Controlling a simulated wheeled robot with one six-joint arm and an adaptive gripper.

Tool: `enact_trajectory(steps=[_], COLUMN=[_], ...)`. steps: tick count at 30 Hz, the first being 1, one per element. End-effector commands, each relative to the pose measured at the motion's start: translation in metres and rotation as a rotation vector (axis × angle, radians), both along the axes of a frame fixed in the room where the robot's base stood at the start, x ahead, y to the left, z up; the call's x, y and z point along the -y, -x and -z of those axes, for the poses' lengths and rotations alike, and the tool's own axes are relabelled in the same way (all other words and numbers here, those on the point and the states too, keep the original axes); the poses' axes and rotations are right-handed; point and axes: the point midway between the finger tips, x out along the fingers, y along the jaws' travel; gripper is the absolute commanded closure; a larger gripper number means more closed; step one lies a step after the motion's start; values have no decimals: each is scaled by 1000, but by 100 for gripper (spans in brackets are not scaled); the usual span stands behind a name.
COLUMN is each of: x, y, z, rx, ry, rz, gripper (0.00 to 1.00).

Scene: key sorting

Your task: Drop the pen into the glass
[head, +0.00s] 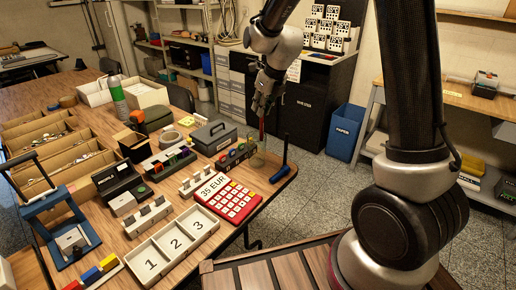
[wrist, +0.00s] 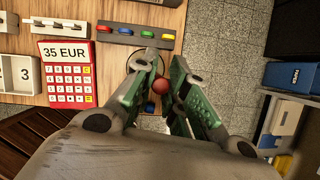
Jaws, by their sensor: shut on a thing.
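The red pen (head: 262,127) hangs upright below my gripper (head: 264,106) in the head view. My gripper is shut on it near its top. In the wrist view the pen's round red end (wrist: 160,86) shows between the green finger pads of my gripper (wrist: 163,88). The clear glass (head: 257,161) stands near the table's right corner, below the pen in the head view. In the wrist view a dark round rim (wrist: 131,62) of the glass shows beside the left finger, partly hidden. I cannot tell whether the pen's lower tip is inside the glass.
A blue T-shaped tool (head: 284,165) stands at the table edge right of the glass. A red keypad (head: 237,201) with a 35 EUR display lies in front. A rail with coloured pieces (head: 236,155) is left of the glass. A blue bin (head: 345,131) stands on the floor.

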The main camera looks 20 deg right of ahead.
Motion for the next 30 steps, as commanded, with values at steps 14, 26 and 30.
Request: enact_trajectory(steps=[14, 26, 30], x=[0, 0, 0], y=[0, 0, 0], z=[45, 46, 46], rx=[0, 0, 0], ry=[0, 0, 0], rz=[1, 1, 1], gripper=[97, 62, 61])
